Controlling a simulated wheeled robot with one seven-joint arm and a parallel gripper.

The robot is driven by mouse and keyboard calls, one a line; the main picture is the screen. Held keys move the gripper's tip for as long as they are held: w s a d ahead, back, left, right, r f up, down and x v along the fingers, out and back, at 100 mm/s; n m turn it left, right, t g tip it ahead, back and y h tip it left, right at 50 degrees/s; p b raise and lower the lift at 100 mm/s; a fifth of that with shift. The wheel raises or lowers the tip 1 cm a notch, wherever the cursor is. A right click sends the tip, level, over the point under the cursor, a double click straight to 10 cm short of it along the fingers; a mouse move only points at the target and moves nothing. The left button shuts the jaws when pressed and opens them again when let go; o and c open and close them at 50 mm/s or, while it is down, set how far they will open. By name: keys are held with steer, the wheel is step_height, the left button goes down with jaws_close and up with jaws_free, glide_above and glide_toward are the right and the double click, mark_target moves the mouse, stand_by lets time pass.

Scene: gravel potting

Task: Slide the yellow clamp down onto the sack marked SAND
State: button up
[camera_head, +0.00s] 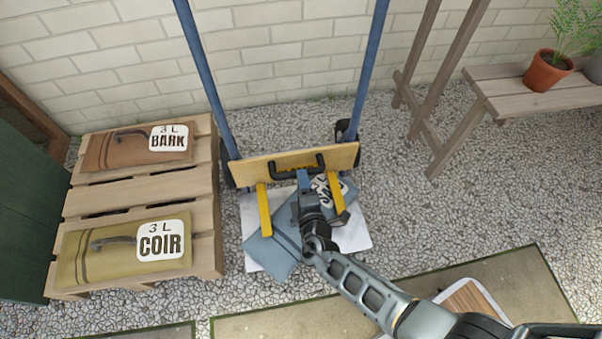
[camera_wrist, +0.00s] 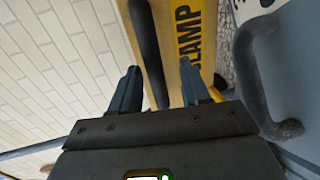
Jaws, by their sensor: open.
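The clamp (camera_head: 337,157) is a yellowish board across two blue uprights, with a black handle (camera_head: 296,168) and two yellow bars (camera_head: 264,210) reaching down in front. The blue-grey sack (camera_head: 270,256) lies below it on a pale slab; its white label is partly hidden by my arm. My gripper (camera_head: 303,178) is open at the clamp's handle. In the wrist view, the black handle (camera_wrist: 145,45) runs between my open fingers (camera_wrist: 160,70), beside the yellow CLAMP label (camera_wrist: 189,40). The sack and its grey handle (camera_wrist: 262,80) show at the right; contact with the clamp handle is unclear.
A wooden pallet (camera_head: 143,188) at the left bears a brown BARK sack (camera_head: 110,150) and an olive COIR sack (camera_head: 95,257). A wooden bench (camera_head: 505,92) with a potted plant (camera_head: 546,70) stands at the right. A brick wall is behind; gravel between is open.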

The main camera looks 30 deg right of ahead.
steer(key=shift+p+v, duration=0.4)
steer(key=shift+v, duration=1.7)
